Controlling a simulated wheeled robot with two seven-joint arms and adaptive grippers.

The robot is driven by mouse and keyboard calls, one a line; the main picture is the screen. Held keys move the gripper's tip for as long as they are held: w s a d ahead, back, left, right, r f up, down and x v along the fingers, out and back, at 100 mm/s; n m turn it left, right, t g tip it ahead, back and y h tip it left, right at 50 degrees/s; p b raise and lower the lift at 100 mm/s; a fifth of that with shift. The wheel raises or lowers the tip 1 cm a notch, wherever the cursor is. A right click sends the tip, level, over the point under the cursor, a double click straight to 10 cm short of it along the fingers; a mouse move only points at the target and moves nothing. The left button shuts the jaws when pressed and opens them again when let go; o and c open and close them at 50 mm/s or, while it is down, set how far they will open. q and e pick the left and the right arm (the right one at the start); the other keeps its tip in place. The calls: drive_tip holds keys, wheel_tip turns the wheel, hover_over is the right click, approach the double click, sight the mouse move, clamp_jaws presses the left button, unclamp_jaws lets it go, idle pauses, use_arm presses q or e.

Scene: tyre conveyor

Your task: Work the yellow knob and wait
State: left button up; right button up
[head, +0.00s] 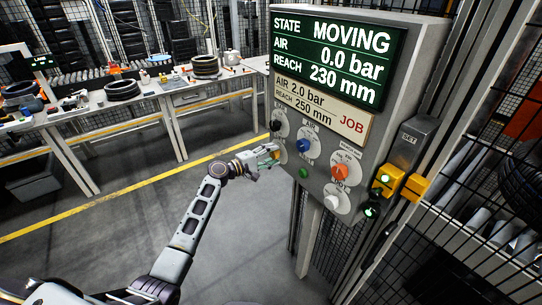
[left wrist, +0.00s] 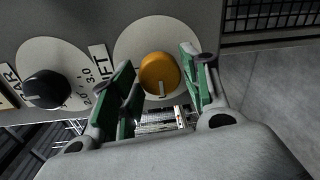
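The yellow knob (left wrist: 158,72) sits on a round white dial plate in the left wrist view, beside a label reading "LIFT". In the head view it is mostly hidden behind my left gripper (head: 268,160). In the left wrist view the green-padded fingers of my left gripper (left wrist: 157,75) stand apart on either side of the knob, with small gaps; contact is not clear. The control panel's screen (head: 338,55) reads STATE MOVING, AIR 0.0 bar, REACH 230 mm. The job card (head: 322,108) reads AIR 2.0 bar, REACH 250 mm. My right gripper is not in view.
A black knob (left wrist: 47,89) is close left of the yellow one. The panel also has a blue knob (head: 303,146), a green button (head: 304,173), a red knob (head: 340,172) and a white knob (head: 332,201). Benches with tyres (head: 122,89) stand behind; the floor between is clear.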

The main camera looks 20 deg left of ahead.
use_arm(q)
drive_tip(key=shift+o, duration=0.8)
drive_tip(key=v, duration=1.2)
idle(0.6)
